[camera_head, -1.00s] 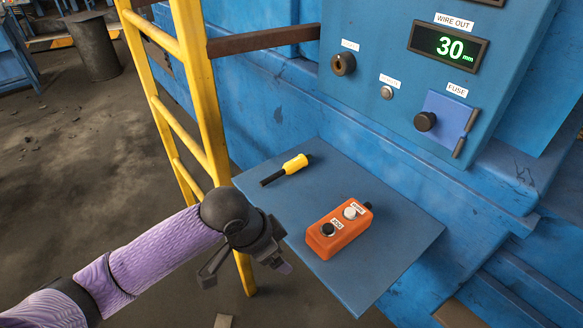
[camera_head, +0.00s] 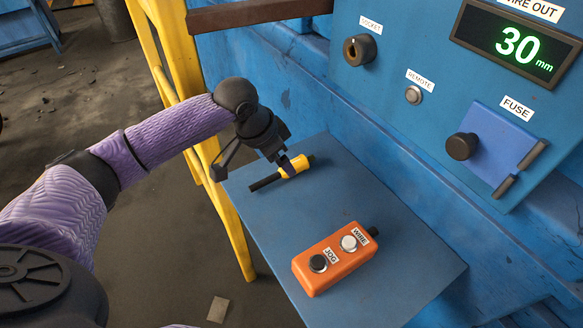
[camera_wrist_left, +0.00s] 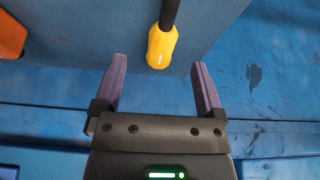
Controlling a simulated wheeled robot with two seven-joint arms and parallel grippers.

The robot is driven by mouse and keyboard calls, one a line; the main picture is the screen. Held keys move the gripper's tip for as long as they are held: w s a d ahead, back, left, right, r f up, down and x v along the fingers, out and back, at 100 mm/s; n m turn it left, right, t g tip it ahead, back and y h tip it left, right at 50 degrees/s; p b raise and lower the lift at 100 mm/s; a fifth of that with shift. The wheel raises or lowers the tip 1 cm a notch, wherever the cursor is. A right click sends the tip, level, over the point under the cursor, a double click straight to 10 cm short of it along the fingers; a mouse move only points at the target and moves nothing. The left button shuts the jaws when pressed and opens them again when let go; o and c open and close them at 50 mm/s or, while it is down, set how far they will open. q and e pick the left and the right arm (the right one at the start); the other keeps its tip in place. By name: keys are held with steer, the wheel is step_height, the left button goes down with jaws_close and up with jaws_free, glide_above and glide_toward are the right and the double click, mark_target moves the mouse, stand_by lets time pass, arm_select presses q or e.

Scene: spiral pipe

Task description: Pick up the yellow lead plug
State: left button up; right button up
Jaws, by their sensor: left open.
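The yellow lead plug (camera_head: 291,167) lies on the blue shelf (camera_head: 350,195), with a black shaft pointing to the lower left and a black tip at the other end. My left gripper (camera_head: 252,165) is open at the plug, its far finger overlapping the yellow body in the head view. In the left wrist view the plug (camera_wrist_left: 161,47) shows at the top, just beyond and between the two open fingertips (camera_wrist_left: 158,75). The fingers appear apart from it. My right gripper is not in view.
An orange remote box (camera_head: 335,258) with JOG and WIRE buttons sits on the shelf, nearer and to the right. A blue panel with a socket (camera_head: 359,50), a fuse knob (camera_head: 462,146) and a 30 mm display (camera_head: 517,42) rises behind. A yellow ladder rail (camera_head: 215,165) stands beside the shelf's left edge.

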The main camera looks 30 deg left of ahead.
mark_target(282, 173)
arm_select(q)
steer(key=b+x, duration=0.1)
steer(key=x, duration=0.4)
steer(key=shift+w+b, duration=0.15)
steer(key=shift+b, duration=0.2)
steer(key=shift+r, duration=0.1)
steer(key=shift+c, duration=0.4)
jaws_close()
